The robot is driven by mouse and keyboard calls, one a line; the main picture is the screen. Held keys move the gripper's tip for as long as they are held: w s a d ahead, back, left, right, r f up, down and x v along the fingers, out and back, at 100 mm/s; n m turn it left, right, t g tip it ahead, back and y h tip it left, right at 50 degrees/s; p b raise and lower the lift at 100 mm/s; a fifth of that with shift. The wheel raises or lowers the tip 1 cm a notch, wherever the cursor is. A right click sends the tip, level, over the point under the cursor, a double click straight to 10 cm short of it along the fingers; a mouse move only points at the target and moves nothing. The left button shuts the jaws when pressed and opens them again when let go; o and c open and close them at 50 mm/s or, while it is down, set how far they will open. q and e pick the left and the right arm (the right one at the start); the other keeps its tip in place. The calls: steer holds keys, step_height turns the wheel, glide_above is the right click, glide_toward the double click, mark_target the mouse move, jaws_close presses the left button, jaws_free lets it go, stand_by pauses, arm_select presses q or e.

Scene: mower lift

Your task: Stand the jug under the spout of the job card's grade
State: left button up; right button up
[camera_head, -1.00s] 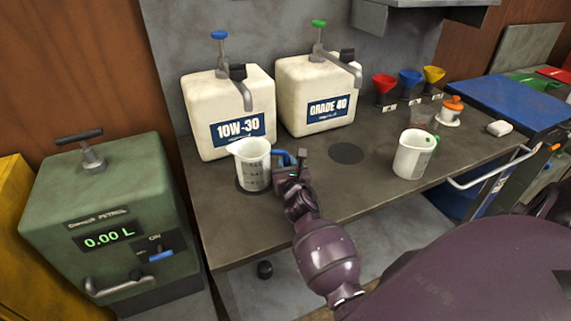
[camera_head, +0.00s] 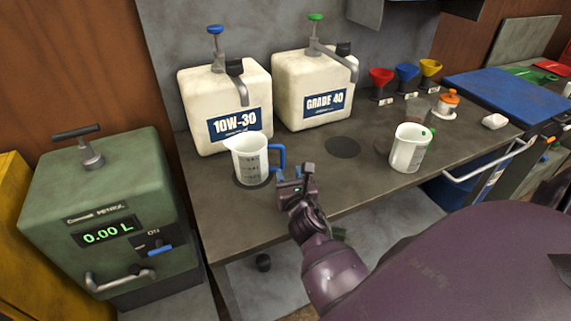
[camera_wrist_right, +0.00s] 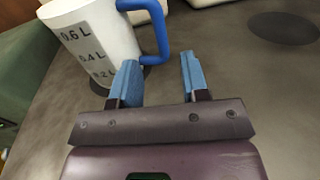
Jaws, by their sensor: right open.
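A white jug with a blue handle (camera_head: 251,160) stands upright on the dark round spot below the spout of the 10W-30 container (camera_head: 218,108). Its handle points right. My right gripper (camera_head: 297,183) is open and empty, just right of the handle and apart from it. In the right wrist view the jug (camera_wrist_right: 98,45) is at upper left, and the open blue fingertips (camera_wrist_right: 160,78) have bare bench between them. The GRADE 40 container (camera_head: 316,92) has a green-topped pump, with an empty dark spot (camera_head: 342,147) in front of it. No job card can be made out. My left gripper is not in view.
A second white jug with a green handle (camera_head: 408,148) stands on the bench (camera_head: 300,222) to the right. Red, blue and yellow funnels (camera_head: 407,74) stand behind it. A green petrol unit (camera_head: 105,205) stands left of the bench. The bench front is mostly clear.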

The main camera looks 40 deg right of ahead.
steer(key=v, duration=0.4)
steer(key=shift+s, duration=0.1)
stand_by(0.5)
